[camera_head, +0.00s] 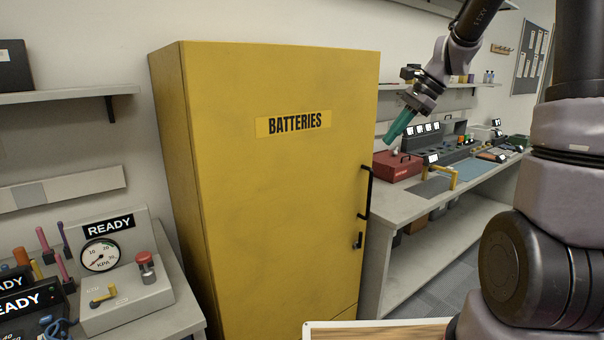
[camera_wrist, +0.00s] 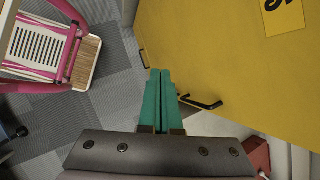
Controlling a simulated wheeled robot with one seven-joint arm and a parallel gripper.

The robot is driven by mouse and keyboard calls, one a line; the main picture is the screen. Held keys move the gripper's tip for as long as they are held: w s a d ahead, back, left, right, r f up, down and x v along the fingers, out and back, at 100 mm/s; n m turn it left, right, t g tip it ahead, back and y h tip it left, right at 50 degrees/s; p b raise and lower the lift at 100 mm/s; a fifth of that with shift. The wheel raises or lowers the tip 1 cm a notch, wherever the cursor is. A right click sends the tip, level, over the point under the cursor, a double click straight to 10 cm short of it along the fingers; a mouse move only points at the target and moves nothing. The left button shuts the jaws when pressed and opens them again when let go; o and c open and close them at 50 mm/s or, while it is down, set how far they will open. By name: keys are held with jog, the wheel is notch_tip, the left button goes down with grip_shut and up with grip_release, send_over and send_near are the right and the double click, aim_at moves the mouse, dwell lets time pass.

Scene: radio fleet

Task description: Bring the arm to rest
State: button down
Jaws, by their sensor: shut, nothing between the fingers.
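My gripper (camera_head: 400,124) has teal fingers and hangs in the air at the end of my arm, to the right of the yellow battery cabinet's front in the head view. In the wrist view my gripper (camera_wrist: 160,74) shows its two teal fingers shut together with nothing between them. The yellow cabinet (camera_head: 280,190), marked BATTERIES, has its door shut. Its black handle (camera_head: 367,192) is on the right edge of the door. The cabinet also fills the upper right of the wrist view (camera_wrist: 230,70).
A workbench (camera_head: 410,205) with a red box (camera_head: 397,167) and consoles stands right of the cabinet. A bench with a gauge box (camera_head: 125,300) is at the left. The wrist view shows a pink-framed cart (camera_wrist: 45,45) on grey floor. A shelf (camera_head: 70,96) hangs at the left.

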jog(key=s+d+r+n+t+h, duration=0.1)
jog(key=s+r+n+t+h, duration=0.1)
jog(key=s, duration=0.8)
jog(key=s+d+r+n+t+h, duration=0.1)
jog(key=s+r+n+t+h, duration=0.1)
jog(key=s+r+n, duration=0.4)
jog(key=s+n+t, duration=0.1)
jog(key=s+n, duration=0.1)
jog(key=s, duration=0.2)
jog(key=shift+s+r+n+t, duration=0.3)
jog(key=shift+n+t, duration=0.1)
